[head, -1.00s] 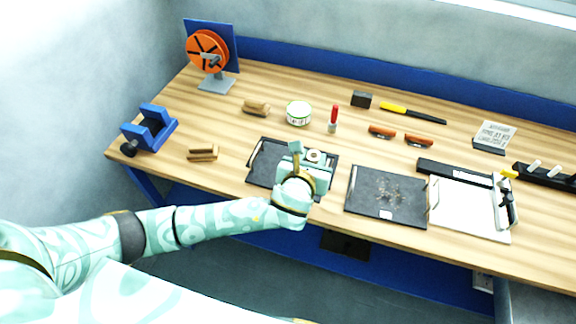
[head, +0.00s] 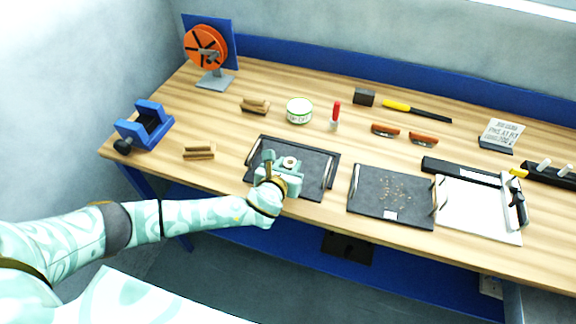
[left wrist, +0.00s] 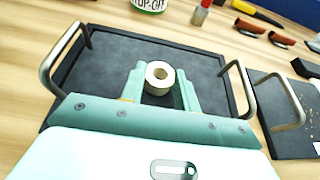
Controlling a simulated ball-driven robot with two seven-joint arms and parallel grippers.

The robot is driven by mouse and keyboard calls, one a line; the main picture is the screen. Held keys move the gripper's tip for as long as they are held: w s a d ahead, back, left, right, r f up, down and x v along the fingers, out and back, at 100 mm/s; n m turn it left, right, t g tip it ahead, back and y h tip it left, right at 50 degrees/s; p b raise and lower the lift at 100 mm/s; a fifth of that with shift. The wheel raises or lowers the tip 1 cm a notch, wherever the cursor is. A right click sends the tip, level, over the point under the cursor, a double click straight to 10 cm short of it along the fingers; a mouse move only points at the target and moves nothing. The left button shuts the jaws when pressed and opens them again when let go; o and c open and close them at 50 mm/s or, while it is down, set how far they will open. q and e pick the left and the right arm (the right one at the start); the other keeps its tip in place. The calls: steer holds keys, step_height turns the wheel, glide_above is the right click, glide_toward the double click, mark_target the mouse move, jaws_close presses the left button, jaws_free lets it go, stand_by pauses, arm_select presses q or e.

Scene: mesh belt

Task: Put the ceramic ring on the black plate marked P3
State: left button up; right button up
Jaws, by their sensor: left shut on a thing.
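The ceramic ring (left wrist: 160,77) is a small cream ring with a dark centre; it also shows in the head view (head: 290,162). My left gripper (head: 287,168) is shut on it, with a finger on either side in the left wrist view (left wrist: 160,88). The ring is over the left black plate (head: 318,162), which has a metal handle at each side; I cannot tell whether it touches the plate. A second black plate (head: 365,200) lies to the right, with a small white label and scattered bits. I cannot read a P3 mark on either plate. My right gripper is not in view.
Behind the left plate stand a white-green tin (head: 299,111) and a red-handled tool (head: 336,112). A white board (head: 480,212) lies right of the second plate. Wooden blocks (head: 198,152) and a blue vice (head: 145,128) are at the left.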

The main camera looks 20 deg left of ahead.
arm_select(q)
steer(key=shift+f, duration=0.15)
steer(key=o, duration=1)
steer(key=shift+c, duration=0.2)
steer(key=shift+r, duration=0.25)
steer(key=p+v, duration=0.3)
steer(key=v, duration=0.8)
steer(key=shift+s+r, duration=0.15)
steer(key=shift+s, duration=0.35)
